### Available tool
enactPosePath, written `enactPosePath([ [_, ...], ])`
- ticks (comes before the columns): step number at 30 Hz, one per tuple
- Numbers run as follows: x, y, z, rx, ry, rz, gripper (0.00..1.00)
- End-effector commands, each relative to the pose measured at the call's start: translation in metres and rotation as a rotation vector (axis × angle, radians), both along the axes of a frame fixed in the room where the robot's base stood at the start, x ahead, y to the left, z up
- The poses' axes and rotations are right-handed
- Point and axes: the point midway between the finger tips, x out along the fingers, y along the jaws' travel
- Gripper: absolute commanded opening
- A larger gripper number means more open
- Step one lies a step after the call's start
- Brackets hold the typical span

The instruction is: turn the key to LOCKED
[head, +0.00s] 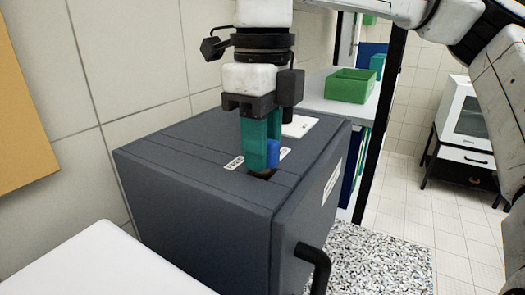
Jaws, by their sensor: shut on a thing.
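My gripper (260,160) points straight down over the top of a dark grey box-shaped machine (190,140). Its teal fingers are shut on a blue key (272,153), which stands in a dark round lock (262,174) in the top. The fingers hide part of the key and much of the lock, so I cannot tell the key's exact angle. A small white label (233,163) with dark print lies left of the key, and another label (284,152) is partly hidden to its right. I cannot read either label surely.
A black handle (315,262) sticks out from the machine's front. A white plate (299,126) lies on its top, behind the gripper. A white surface (105,265) is at the lower left. A green bin (350,86) stands on a shelf behind.

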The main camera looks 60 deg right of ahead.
Motion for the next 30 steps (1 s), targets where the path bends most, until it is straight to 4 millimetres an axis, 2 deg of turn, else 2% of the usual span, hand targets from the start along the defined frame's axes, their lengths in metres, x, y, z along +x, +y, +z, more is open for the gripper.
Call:
enactPosePath([
  [10,0.0003,-0.0002,-0.0002,0.000,-0.001,-0.024,0.00],
  [21,0.0001,-0.0002,-0.0012,-0.001,0.000,-0.288,0.00],
  [29,0.0002,-0.0001,0.0002,0.000,0.000,-0.309,0.00],
  [30,0.0002,-0.0001,0.0002,0.000,0.000,-0.308,0.30],
])
